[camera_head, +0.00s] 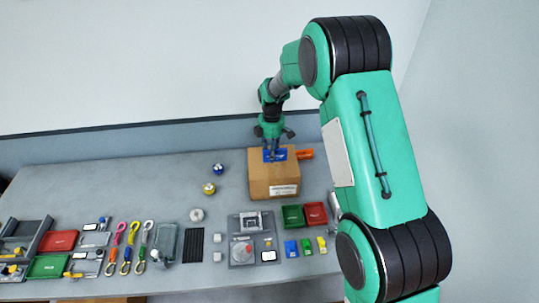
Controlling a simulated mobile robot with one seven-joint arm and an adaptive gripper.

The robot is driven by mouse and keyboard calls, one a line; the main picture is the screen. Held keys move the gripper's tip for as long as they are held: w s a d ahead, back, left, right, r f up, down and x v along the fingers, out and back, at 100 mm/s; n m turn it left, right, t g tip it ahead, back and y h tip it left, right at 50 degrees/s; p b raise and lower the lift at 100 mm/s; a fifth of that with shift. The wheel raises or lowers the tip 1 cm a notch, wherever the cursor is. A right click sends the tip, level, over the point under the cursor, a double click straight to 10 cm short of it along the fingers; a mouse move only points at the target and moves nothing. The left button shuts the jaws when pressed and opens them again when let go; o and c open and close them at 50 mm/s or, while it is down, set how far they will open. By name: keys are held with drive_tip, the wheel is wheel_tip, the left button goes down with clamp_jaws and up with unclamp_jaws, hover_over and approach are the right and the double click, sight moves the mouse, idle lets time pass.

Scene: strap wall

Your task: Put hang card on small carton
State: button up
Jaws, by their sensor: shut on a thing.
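The small carton (260,178) is a brown cardboard box with a white label, at the back middle of the table. My gripper (272,149) points down over the carton's top. It is shut on a blue card (281,155), which I take to be the hang card. The card is at or just above the carton's top; I cannot tell whether it touches. The fingertips are small and partly hidden. An orange thing (305,154) shows at the carton's right upper edge.
Blue (218,169), yellow (209,188) and white (196,214) round items stand left of the carton. Green (292,215) and red (316,214) trays lie in front. Coloured hooks (126,245) and bins fill the front left. The table's back left is clear.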

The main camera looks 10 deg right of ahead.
sight(269, 155)
drive_tip(key=shift+w+a+f, duration=0.1)
drive_tip(key=shift+w, duration=0.7)
drive_tip(key=shift+w+a+f, duration=0.1)
drive_tip(key=shift+w, duration=0.7)
drive_tip(key=shift+f, duration=1.7)
drive_tip(key=shift+f, duration=0.1)
drive_tip(key=o, duration=0.8)
drive_tip(key=shift+c, duration=0.2)
wheel_tip(269, 155, up, 12)
